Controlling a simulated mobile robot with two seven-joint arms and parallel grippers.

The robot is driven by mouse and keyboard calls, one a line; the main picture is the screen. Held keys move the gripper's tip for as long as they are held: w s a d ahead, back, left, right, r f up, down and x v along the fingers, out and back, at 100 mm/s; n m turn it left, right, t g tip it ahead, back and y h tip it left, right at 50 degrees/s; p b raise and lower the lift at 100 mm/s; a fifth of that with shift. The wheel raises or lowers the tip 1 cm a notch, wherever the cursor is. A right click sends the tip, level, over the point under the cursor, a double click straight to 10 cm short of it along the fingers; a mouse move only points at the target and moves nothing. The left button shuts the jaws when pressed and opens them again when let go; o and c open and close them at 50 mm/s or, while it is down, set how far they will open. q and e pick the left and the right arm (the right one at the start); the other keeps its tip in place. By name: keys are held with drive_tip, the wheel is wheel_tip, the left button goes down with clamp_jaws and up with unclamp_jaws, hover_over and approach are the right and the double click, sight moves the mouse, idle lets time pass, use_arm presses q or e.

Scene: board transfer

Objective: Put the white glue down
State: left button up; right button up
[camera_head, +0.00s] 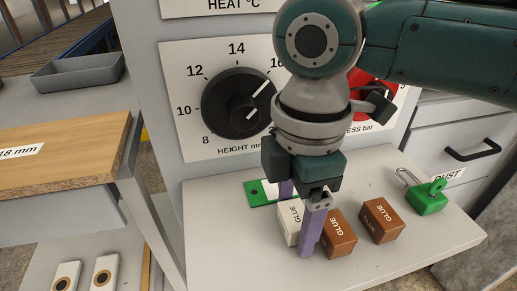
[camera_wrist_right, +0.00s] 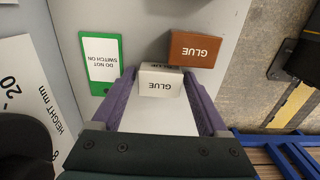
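The white glue box (camera_head: 290,222) is at the grey shelf, beside a brown glue box. It also shows in the right wrist view (camera_wrist_right: 160,84), between the purple fingers. My right gripper (camera_head: 299,215) is above the shelf with one finger on each side of the white box. In the wrist view the fingers (camera_wrist_right: 159,90) look spread a little wider than the box, with narrow gaps at its sides. In the head view the front finger hides part of the box. My left gripper is in neither view.
Two brown glue boxes (camera_head: 338,234) (camera_head: 382,220) stand to the right on the shelf (camera_head: 430,240). A green-edged card (camera_head: 259,194) lies behind the white box. A green padlock (camera_head: 428,197) is at the right. The dial panel (camera_head: 180,90) rises behind. The shelf's front left is clear.

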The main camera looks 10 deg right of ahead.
clamp_jaws()
idle(0.4)
wheel_tip(320, 180, up, 20)
drive_tip(key=r+p, duration=0.1)
drive_tip(key=p, duration=0.4)
wheel_tip(320, 180, up, 10)
drive_tip(key=m+p, duration=0.8)
hover_over(294, 229)
drive_tip(key=d, duration=0.3)
drive_tip(key=s+d+r+m+p, duration=0.1)
drive_tip(key=s+r+m+p, duration=0.1)
drive_tip(key=r+p, duration=1.3)
drive_tip(key=s+d+r+m+p, duration=0.1)
drive_tip(key=s+r+m+p, duration=0.2)
drive_tip(key=r+p, duration=1.2)
drive_tip(key=s+d+r+m+p, duration=0.1)
drive_tip(key=s+r+m+p, duration=0.2)
drive_tip(key=r+p, duration=1.2)
drive_tip(key=shift+d+r+m+p, duration=0.15)
drive_tip(key=shift+r+m+p, duration=0.15)
drive_tip(key=shift+r+m, duration=0.75)
